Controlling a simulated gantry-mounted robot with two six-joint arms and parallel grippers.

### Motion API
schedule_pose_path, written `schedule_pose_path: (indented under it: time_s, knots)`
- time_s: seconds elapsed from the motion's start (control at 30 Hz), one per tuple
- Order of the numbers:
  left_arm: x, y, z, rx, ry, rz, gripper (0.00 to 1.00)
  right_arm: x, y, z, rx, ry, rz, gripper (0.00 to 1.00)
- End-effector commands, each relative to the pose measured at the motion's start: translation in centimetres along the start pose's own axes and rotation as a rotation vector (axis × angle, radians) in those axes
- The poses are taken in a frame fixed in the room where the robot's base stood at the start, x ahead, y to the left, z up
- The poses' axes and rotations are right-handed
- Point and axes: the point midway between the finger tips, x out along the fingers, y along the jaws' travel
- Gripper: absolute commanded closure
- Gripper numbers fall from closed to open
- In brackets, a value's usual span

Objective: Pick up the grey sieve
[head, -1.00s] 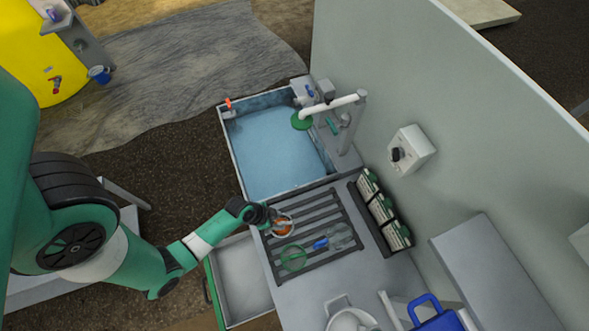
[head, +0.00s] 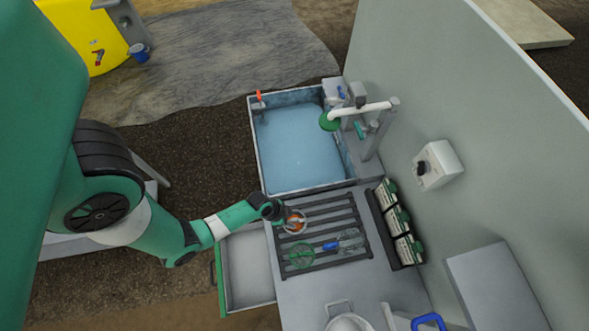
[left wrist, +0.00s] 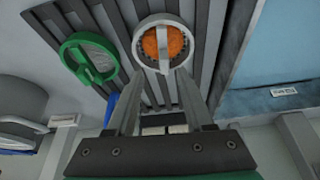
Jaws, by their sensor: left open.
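The grey sieve (head: 302,229) is a round pale-grey ring with orange inside and a grey bar across its top. It lies on the dark slatted rack (head: 350,208), at the corner nearest my left arm. In the left wrist view the sieve (left wrist: 139,48) is just beyond the fingertips. My left gripper (head: 283,214) is open beside the sieve and partly covers it in the head view. In the left wrist view the open fingers (left wrist: 157,76) point at the sieve's near rim; I cannot tell whether they touch it. My right gripper is not in view.
A green sieve (head: 301,256) and a blue-handled item (head: 331,246) lie on the same rack. A water-filled basin (head: 300,145) is behind it, with a pipe and green head (head: 329,121). Boxes (head: 398,220) stand along the wall. An open drawer (head: 247,268) is below.

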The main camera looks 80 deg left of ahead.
Motion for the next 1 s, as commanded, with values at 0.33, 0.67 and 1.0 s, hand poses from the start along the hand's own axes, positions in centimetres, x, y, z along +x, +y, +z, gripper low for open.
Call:
schedule_pose_path:
  time_s: [0.33,0.67,1.0]
  knots:
    - [4.8,-0.6,0.1,0.001,0.001,0.0,0.47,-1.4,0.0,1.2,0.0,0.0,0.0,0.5]
    - [4.7,-0.6,0.1,0.0,0.001,-0.001,0.69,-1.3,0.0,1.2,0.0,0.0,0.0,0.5]
    - [4.7,-0.6,0.1,0.0,0.0,-0.001,1.0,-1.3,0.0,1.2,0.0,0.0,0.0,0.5]
